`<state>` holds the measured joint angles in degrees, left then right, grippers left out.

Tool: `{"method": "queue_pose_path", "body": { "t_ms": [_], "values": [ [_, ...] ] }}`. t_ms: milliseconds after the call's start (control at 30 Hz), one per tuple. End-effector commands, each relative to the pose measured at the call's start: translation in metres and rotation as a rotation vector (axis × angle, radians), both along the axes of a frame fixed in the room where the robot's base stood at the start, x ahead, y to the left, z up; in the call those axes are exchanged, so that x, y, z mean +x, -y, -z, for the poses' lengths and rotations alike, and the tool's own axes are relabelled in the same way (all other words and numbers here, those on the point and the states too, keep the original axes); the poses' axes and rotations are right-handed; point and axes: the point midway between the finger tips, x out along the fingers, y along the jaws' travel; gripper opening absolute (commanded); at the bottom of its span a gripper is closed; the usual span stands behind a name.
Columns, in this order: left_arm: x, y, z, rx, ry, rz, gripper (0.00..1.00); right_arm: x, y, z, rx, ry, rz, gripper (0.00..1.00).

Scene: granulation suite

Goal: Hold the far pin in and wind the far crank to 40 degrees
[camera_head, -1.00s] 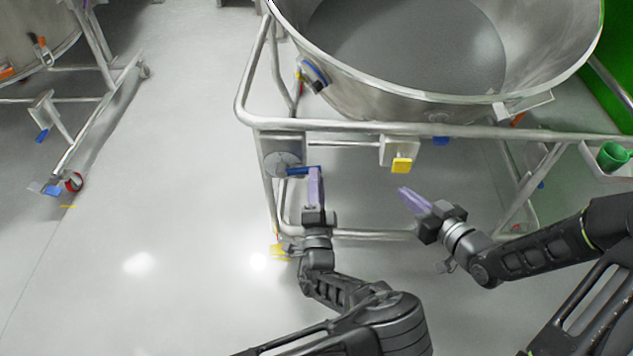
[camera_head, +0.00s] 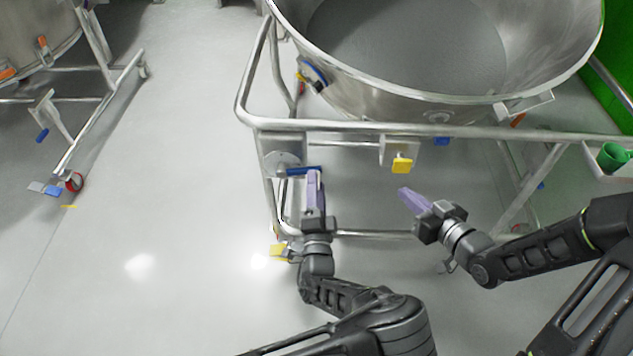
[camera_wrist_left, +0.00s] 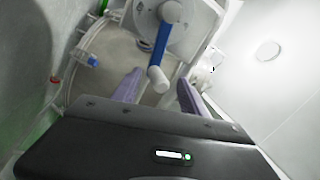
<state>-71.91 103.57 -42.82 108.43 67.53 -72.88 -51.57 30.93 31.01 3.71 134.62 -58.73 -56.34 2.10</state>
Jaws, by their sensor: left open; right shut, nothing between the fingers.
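A crank with a blue arm (camera_head: 302,171) sits on a round pale dial (camera_head: 281,163) at the left of the bin frame. In the left wrist view the blue arm (camera_wrist_left: 162,43) ends in a pale grip (camera_wrist_left: 157,79). My left gripper (camera_head: 314,178) is open, its two purple fingers (camera_wrist_left: 158,90) on either side of that grip, without closing on it. A yellow pin knob (camera_head: 402,165) sits on a pale block to the right of the crank. My right gripper (camera_head: 403,192) is shut and empty, below the yellow knob and apart from it. The dial's marks are too small to read.
A large steel bin (camera_head: 420,108) stands in the tubular frame, whose top rail (camera_head: 350,126) runs above the crank and pin. A green cup (camera_head: 612,156) sits in a tray at right. Another wheeled frame (camera_head: 100,115) stands at far left. The floor between is clear.

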Motion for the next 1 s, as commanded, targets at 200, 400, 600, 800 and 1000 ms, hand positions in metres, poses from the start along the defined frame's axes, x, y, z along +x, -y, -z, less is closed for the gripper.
{"method": "queue_pose_path", "body": {
  "t_ms": [200,400,600,800,1000],
  "values": [
    [-0.029,0.001,0.000,0.001,-0.001,0.002,0.51,0.000,0.000,0.000,0.000,0.000,0.000,0.00],
    [-0.055,0.001,0.000,0.001,-0.002,0.002,0.51,0.000,0.000,0.000,0.000,0.000,0.000,0.00],
    [-0.079,0.001,0.000,0.000,0.000,0.002,0.51,0.000,0.000,0.000,0.000,0.000,0.000,0.00],
    [-0.085,0.001,0.000,0.001,-0.001,0.002,0.51,0.000,0.000,0.000,0.000,0.000,0.000,0.00],
    [-0.085,0.000,0.000,0.001,-0.001,0.001,0.51,0.000,0.000,0.000,0.000,0.000,0.000,0.00]
  ]
}}
